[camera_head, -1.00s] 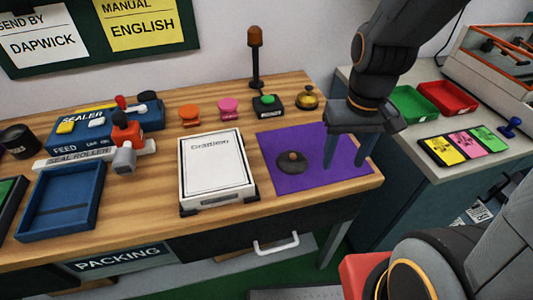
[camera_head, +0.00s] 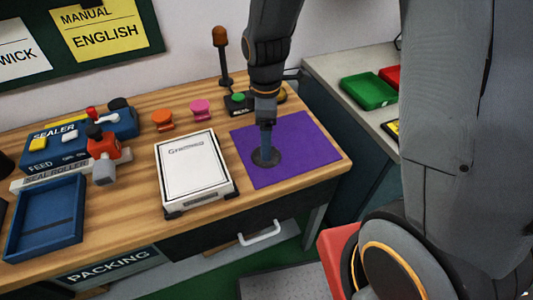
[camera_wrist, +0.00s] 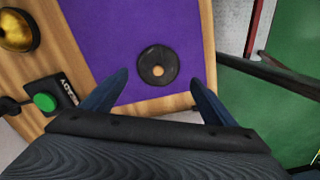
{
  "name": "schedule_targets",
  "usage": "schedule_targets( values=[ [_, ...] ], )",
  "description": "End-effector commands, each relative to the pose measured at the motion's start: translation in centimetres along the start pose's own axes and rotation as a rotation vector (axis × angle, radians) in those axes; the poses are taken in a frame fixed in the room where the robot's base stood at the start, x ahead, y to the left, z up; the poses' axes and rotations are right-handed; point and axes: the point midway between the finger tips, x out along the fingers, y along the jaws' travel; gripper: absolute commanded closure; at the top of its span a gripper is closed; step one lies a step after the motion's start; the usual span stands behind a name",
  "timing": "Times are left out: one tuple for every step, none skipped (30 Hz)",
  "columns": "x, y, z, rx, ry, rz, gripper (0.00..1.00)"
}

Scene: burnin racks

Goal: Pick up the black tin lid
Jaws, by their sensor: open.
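The black tin lid (camera_head: 268,158) is a dark round disc with a small knob, lying flat on the purple mat (camera_head: 310,150) near its left side. In the wrist view the lid (camera_wrist: 157,66) shows whole, with a tan knob top, and the mat (camera_wrist: 110,35) lies around it. My gripper (camera_head: 267,143) points down at the lid in the head view and hides part of it. In the wrist view my gripper (camera_wrist: 158,95) is open, its two blue fingers apart with nothing between them. The lid appears beyond the fingertips; I cannot tell the height gap.
A white box-like device (camera_head: 196,168) stands left of the mat. A green button (camera_head: 238,97) on a black base sits behind it, and a brass bell (camera_wrist: 18,30) shows in the wrist view. A blue tray (camera_head: 45,215) is at the far left. The mat's right part is clear.

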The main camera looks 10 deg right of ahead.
Motion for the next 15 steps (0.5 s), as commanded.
schedule_targets(
  values=[
    [0.3, -0.1, 0.0, 0.001, -0.001, -0.002, 0.2],
    [0.5, 0.0, 0.1, 0.001, -0.001, -0.002, 0.2],
    [0.7, 0.0, 0.0, 0.001, -0.001, -0.001, 0.2],
    [0.9, 0.0, 0.1, 0.002, -0.001, -0.001, 0.2],
    [1.2, 0.0, 0.1, 0.002, -0.001, -0.003, 0.2],
    [1.6, 0.0, 0.1, 0.002, -0.002, -0.004, 0.2],
    [1.9, 0.1, 0.1, 0.002, -0.001, -0.003, 0.2],
    [2.3, 0.1, 0.1, 0.002, -0.002, -0.004, 0.2],
    [2.7, 0.2, 0.1, 0.002, -0.001, -0.003, 0.2],
    [3.1, 0.3, 0.1, 0.002, -0.001, -0.003, 0.2],
    [3.4, 0.3, 0.1, 0.002, -0.001, -0.003, 0.2],
    [3.9, 0.3, 0.1, 0.002, -0.001, -0.003, 0.2],
    [4.3, 0.3, 0.1, 0.002, -0.001, -0.003, 0.2],
    [4.5, 0.3, 0.1, 0.002, -0.001, -0.002, 0.2],
    [4.9, 0.3, 0.1, 0.002, -0.001, -0.002, 0.2]
  ],
)
